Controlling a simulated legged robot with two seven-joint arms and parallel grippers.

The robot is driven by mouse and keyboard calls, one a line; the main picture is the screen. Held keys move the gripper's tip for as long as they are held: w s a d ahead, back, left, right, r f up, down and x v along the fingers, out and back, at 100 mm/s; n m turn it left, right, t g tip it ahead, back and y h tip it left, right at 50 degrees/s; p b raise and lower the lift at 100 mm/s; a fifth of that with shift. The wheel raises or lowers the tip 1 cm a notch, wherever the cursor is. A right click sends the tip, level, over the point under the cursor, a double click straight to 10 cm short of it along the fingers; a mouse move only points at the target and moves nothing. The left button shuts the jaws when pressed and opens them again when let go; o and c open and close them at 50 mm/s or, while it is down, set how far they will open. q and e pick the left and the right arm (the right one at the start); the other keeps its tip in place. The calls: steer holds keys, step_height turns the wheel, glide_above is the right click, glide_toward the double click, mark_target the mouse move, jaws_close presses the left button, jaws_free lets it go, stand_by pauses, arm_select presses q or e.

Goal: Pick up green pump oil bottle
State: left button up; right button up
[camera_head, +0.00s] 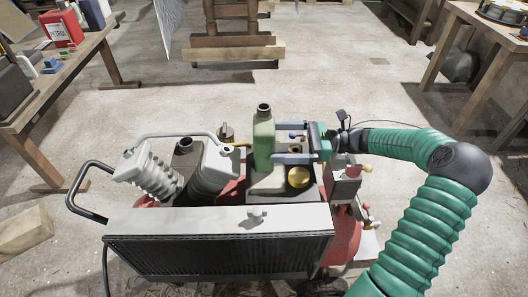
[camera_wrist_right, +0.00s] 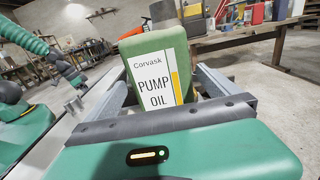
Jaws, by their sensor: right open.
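The green pump oil bottle (camera_head: 264,143) stands upright on the compressor in the head view, with a dark cap on top. In the right wrist view the bottle (camera_wrist_right: 158,72) fills the middle, its white "PUMP OIL" label facing the camera. My right gripper (camera_head: 276,142) comes in from the right, its two grey fingers open on either side of the bottle. Whether the fingers touch it I cannot tell. My left gripper is not in the head view.
The compressor (camera_head: 218,222) has a grey front panel, ribbed cylinders and a black handle. A yellow round cap (camera_head: 299,178) sits close below the right gripper. A wooden table (camera_head: 62,75) at the left holds a red petrol can (camera_head: 61,28). Open concrete floor lies behind.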

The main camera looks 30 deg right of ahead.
mark_target(254, 143)
steer(key=b+x, duration=0.1)
steer(key=x, duration=0.1)
steer(key=b+x, duration=0.1)
steer(key=x, duration=0.1)
steer(key=b+x, duration=0.2)
steer(key=x, duration=0.1)
steer(key=shift+w+f, duration=0.15)
steer(key=shift+f, duration=0.15)
steer(key=shift+w+a+r, duration=0.1)
steer(key=shift+a+r, duration=0.05)
steer(key=shift+c, duration=0.3)
steer(key=c, duration=1.6)
steer(key=shift+r, duration=0.15)
steer(key=shift+r+p, duration=2.75)
steer(key=shift+r, duration=2.1)
